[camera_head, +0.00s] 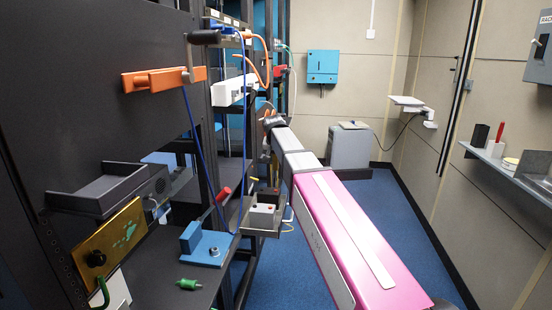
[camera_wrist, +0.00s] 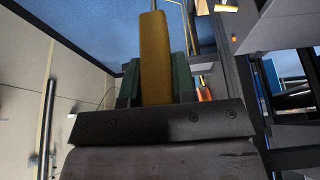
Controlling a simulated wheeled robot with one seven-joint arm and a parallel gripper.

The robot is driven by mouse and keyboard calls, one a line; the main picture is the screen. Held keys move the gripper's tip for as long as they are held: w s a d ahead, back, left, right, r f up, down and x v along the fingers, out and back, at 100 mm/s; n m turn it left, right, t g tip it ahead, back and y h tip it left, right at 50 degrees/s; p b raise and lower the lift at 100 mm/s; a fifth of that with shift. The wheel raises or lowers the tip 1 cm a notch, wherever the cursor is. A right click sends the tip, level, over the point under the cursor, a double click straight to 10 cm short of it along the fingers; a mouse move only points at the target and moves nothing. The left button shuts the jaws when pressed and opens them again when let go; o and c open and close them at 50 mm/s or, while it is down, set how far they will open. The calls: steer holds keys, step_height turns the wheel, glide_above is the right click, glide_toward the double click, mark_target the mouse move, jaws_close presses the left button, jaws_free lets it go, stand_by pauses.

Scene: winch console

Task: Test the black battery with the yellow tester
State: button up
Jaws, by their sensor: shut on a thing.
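The yellow tester (camera_wrist: 154,58) is held upright in the wrist view, with a thin rod at its upper end. My gripper (camera_wrist: 154,85) has its two green fingers closed on either side of it. In the head view my pink and grey arm reaches away toward the rack, and its far end hides the gripper and the tester. A small dark box with a pale top and a red spot (camera_head: 262,215) sits on a small ledge left of the arm; I cannot tell for sure that it is the black battery. The wrist view shows no battery clearly.
A dark rack with orange clamps (camera_head: 164,79), hanging blue cables and a white box (camera_head: 232,90) stands close left of the arm. A blue lever base (camera_head: 206,249) and a green part (camera_head: 189,284) are on the lower bench. Blue floor (camera_head: 395,220) lies open right of the arm.

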steer(key=shift+f, duration=0.4)
stand_by(1.1)
steer(key=shift+r, duration=3.5)
steer(key=shift+f, duration=0.1)
